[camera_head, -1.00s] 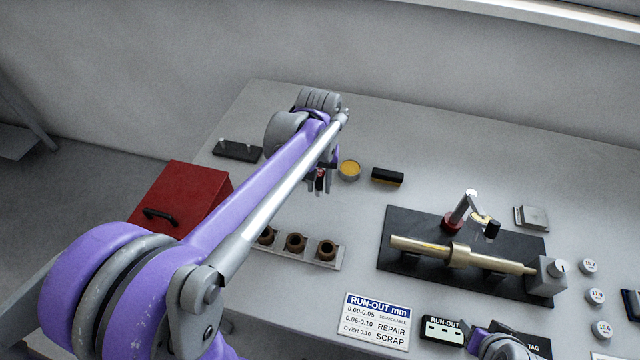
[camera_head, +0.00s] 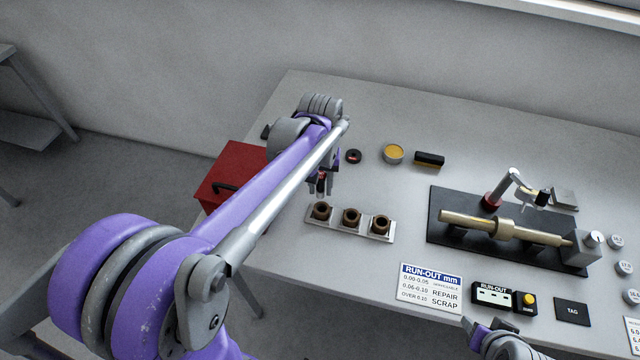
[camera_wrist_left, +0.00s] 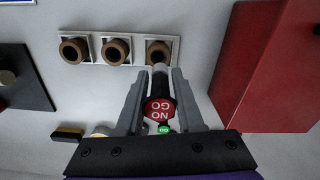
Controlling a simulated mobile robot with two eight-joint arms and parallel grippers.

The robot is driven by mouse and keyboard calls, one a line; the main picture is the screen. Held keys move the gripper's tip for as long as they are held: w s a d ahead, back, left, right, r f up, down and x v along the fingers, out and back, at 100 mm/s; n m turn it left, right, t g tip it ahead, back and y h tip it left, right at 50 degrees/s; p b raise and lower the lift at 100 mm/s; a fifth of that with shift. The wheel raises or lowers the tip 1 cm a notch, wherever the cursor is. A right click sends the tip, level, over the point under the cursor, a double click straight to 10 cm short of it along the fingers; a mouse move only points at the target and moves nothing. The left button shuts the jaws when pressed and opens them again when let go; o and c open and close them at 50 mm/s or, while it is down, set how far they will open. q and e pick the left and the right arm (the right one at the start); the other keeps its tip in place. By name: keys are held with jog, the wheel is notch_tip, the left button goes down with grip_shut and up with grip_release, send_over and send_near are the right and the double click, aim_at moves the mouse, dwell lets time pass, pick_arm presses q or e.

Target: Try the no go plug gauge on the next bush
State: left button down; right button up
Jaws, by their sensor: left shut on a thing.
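My left gripper (camera_head: 320,192) is shut on the no go plug gauge, whose red disc marked NO GO (camera_wrist_left: 158,109) faces the wrist camera between the fingers. The gauge's grey tip points toward the end bush (camera_wrist_left: 159,52), leftmost in the head view (camera_head: 321,211). The tip overlaps this bush's edge in the wrist view; I cannot tell whether they touch. The middle bush (camera_head: 351,216) and the far-right bush (camera_head: 381,224) sit upright in the same pale holder (camera_head: 342,231). My right arm's end (camera_head: 492,341) shows at the bottom edge; its jaws are unclear.
A red box (camera_head: 225,180) stands left of the holder. A dark ring (camera_head: 353,156), a yellow-topped tin (camera_head: 393,153) and a black block (camera_head: 429,159) lie behind. The run-out fixture (camera_head: 445,250) is to the right. A green GO disc (camera_wrist_left: 165,128) shows behind the gauge.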

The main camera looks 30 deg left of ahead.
aim_at(321, 195)
pick_arm(q)
jog(key=shift+w+d+f, duration=0.2)
jog(key=shift+w+f, duration=0.05)
jog(key=shift+f, duration=0.45)
jog(key=shift+s+a+f+b, duration=0.1)
jog(key=shift+s+f+b, duration=0.1)
jog(key=shift+f+b, duration=0.8)
jog(key=shift+w+f, duration=0.1)
jog(key=shift+f, duration=0.75)
pick_arm(e)
jog(key=shift+s+d+f, duration=0.1)
jog(key=shift+s+f, duration=0.2)
jog(key=shift+f, duration=0.65)
jog(key=shift+s+f, duration=0.3)
jog(key=shift+f, duration=0.6)
pick_arm(q)
jog(key=shift+f+b, duration=0.6)
jog(key=shift+b, duration=0.05)
pick_arm(e)
jog(key=shift+s+f, duration=0.2)
jog(key=shift+f, duration=0.4)
pick_arm(q)
jog(key=shift+r, duration=0.15)
pick_arm(e)
jog(key=shift+r, duration=0.15)
